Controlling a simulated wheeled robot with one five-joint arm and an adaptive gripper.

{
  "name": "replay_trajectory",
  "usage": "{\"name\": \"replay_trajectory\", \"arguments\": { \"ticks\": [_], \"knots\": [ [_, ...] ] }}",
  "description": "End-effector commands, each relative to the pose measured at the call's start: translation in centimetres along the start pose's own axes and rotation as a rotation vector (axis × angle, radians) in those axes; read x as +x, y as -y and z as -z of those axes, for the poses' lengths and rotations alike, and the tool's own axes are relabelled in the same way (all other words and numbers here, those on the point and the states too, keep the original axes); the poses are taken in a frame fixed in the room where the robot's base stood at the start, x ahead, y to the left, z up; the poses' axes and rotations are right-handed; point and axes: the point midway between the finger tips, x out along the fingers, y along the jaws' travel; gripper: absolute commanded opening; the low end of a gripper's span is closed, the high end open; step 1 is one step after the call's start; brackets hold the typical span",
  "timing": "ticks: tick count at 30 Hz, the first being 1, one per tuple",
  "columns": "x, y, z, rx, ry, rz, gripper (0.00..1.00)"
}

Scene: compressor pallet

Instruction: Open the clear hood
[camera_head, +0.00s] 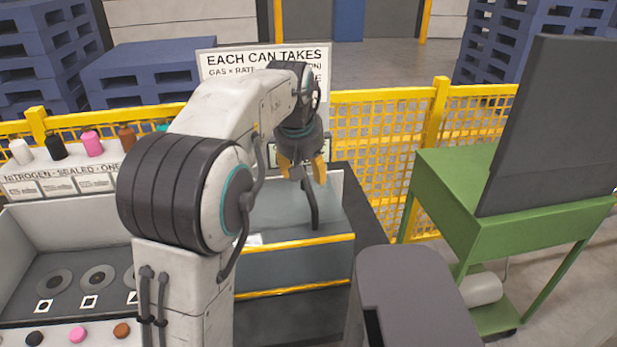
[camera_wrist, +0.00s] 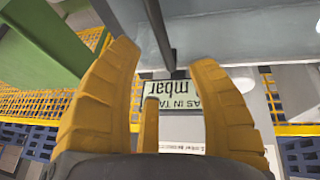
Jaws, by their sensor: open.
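The clear hood (camera_head: 275,212) appears as a pale see-through box over the grey station with yellow edge strips, in the middle of the head view. I cannot tell whether the bar touches a finger. The hood looks closed, though my arm hides part of it.
A green cart (camera_head: 470,200) with a dark panel (camera_head: 550,130) stands at right. A yellow fence (camera_head: 385,130) runs behind. At left are a white rack with coloured cans (camera_head: 92,143) and a tray with round seats (camera_head: 97,278). A sign (camera_head: 225,62) stands behind my arm.

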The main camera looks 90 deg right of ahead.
Motion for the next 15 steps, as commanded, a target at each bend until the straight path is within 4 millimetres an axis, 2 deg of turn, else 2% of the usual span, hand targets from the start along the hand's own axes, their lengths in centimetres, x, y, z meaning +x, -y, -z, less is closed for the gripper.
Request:
{"name": "replay_trajectory", "arguments": {
  "ticks": [6,15],
  "knots": [
    [-2.1,0.0,0.1,0.000,-0.001,-0.001,0.53],
    [-2.8,0.0,0.0,0.000,0.000,0.000,0.53]
  ]
}}
